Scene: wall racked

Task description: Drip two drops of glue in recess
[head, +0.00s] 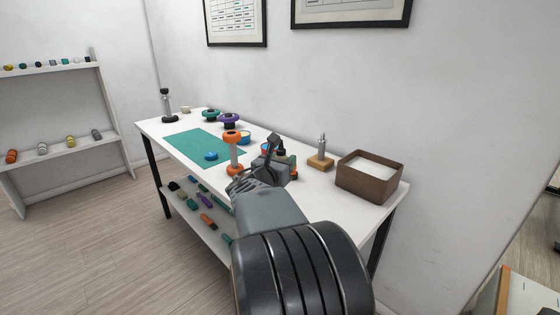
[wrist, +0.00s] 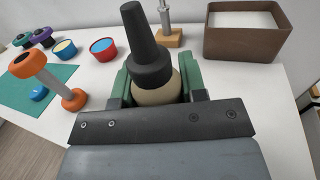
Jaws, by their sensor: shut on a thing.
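My gripper (wrist: 155,88) is shut on a bottle (wrist: 152,62) with a long black nozzle and a beige body. The green finger pads press it from both sides, and the nozzle points upward. In the head view my gripper (head: 273,168) is over the right half of the white table, with the bottle mostly hidden by my arm. A small blue round piece (head: 211,156) lies on the green mat (head: 190,145), left of my gripper. It also shows at the left of the wrist view (wrist: 38,93). I cannot make out a recess in it.
An orange-ended grey stand (head: 233,154) rises between my gripper and the mat. A wooden block with a metal post (head: 320,162) and a brown box (head: 368,182) stand to the right.

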